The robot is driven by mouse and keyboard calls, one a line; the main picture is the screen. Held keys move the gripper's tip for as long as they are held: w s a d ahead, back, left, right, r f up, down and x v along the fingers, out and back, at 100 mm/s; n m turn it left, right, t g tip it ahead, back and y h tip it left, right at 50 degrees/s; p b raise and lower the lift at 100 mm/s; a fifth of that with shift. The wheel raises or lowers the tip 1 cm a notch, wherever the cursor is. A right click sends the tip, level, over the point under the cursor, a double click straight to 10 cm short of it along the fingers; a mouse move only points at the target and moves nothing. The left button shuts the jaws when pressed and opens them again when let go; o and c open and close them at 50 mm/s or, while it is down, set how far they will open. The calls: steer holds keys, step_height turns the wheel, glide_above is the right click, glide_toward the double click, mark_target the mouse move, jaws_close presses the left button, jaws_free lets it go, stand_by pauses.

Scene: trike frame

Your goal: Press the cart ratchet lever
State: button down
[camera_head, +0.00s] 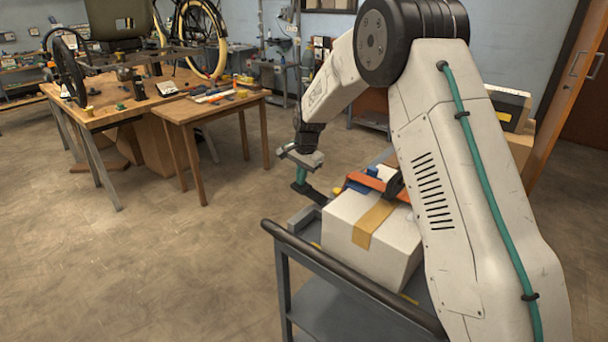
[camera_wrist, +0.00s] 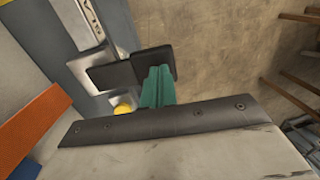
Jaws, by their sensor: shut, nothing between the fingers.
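My gripper (camera_head: 301,182) hangs at the left edge of the grey cart, its teal fingers shut and pointing down. A black piece that looks like the ratchet lever's end (camera_head: 318,196) reaches from the cart's edge to the fingertips. In the wrist view the teal fingers (camera_wrist: 157,88) overlap this black lever piece (camera_wrist: 112,76); I cannot tell if they touch it or hover just above. A metal bar with lettering (camera_wrist: 90,20) runs beyond it, and a yellow knob (camera_wrist: 123,109) shows beside the fingers.
The cart (camera_head: 340,272) carries a white box with tan tape (camera_head: 372,226) and an orange item (camera_head: 378,184) close to the gripper. A wooden workbench (camera_head: 125,108) and a smaller table (camera_head: 225,105) stand at the back left. The floor left of the cart is clear.

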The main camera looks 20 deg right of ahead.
mark_target(298, 187)
steer(key=shift+w+a+f+g+h, duration=0.15)
steer(key=shift+w+f+g+h, duration=0.15)
steer(key=shift+f+g, duration=0.2)
steer(key=shift+w+a+f+g+h, duration=0.15)
steer(key=shift+f+g+h, duration=0.2)
steer(key=shift+f, duration=0.25)
steer(key=shift+w+a+f, duration=0.15)
steer(key=shift+w+f, duration=0.05)
steer(key=shift+f, duration=0.8)
steer(key=shift+s+f, duration=0.1)
steer(key=shift+f, duration=0.15)
steer(key=w+a+r, duration=0.2)
steer(key=w+r, duration=0.1)
steer(key=r, duration=1.1)
